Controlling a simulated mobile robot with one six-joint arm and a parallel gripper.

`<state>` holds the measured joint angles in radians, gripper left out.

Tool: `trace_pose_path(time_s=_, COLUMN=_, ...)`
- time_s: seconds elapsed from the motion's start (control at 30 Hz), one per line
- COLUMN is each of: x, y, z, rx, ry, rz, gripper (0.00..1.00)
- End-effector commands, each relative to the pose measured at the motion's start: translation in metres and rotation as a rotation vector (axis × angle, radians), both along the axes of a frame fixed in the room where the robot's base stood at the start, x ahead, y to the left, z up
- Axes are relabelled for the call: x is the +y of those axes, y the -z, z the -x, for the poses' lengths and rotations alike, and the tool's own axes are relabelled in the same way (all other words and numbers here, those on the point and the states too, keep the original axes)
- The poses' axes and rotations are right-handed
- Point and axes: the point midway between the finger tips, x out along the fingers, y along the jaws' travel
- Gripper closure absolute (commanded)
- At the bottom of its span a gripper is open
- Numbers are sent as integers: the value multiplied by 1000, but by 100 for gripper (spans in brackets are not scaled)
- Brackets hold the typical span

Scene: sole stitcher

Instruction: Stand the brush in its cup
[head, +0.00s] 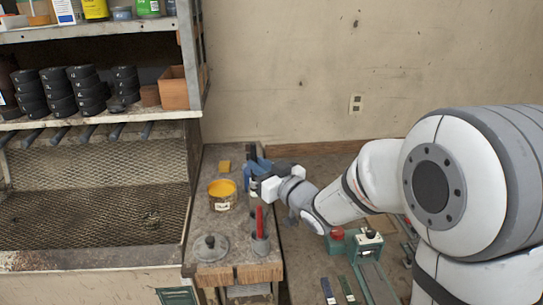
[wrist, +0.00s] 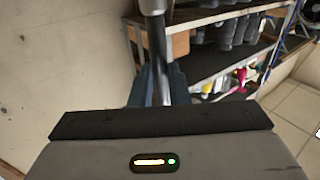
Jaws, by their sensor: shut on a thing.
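My gripper (head: 252,172) is over the far part of the narrow bench, its blue fingers pointing left. It is shut on a slim dark stick with a pale metal part at one end, which looks like the brush (wrist: 158,55). In the wrist view the brush rises between the blue fingers (wrist: 148,88). In the head view only a dark piece of it shows by the fingers. A dark grey cup (head: 260,245) stands near the bench's front right corner, apart from the gripper. A red stick (head: 259,222) rises at the cup; whether it stands inside is unclear.
An open yellow-topped tin (head: 222,194) stands left of the gripper, with a yellow block (head: 224,166) behind it. A round grey lid (head: 210,246) lies left of the cup. Shelving (head: 95,122) borders the bench (head: 212,273) at left. A green machine (head: 354,242) is at right.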

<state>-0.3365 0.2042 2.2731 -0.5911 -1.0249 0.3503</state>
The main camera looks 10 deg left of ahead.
Motion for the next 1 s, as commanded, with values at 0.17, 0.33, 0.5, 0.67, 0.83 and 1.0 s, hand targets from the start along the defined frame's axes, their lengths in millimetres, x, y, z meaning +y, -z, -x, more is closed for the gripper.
trace_pose_path(time_s=0.17, x=-4, y=10, z=-2, rx=-3, ry=10, rz=-5, gripper=100)
trace_pose_path(time_s=0.33, x=-7, y=19, z=-4, rx=-2, ry=17, rz=-5, gripper=100)
trace_pose_path(time_s=0.5, x=-8, y=31, z=-5, rx=-3, ry=19, rz=-5, gripper=100)
trace_pose_path(time_s=0.67, x=-9, y=43, z=-5, rx=-3, ry=20, rz=-4, gripper=100)
trace_pose_path(time_s=0.83, x=-9, y=54, z=-5, rx=-3, ry=21, rz=-4, gripper=100)
trace_pose_path(time_s=1.0, x=-9, y=66, z=-5, rx=-3, ry=21, rz=-5, gripper=100)
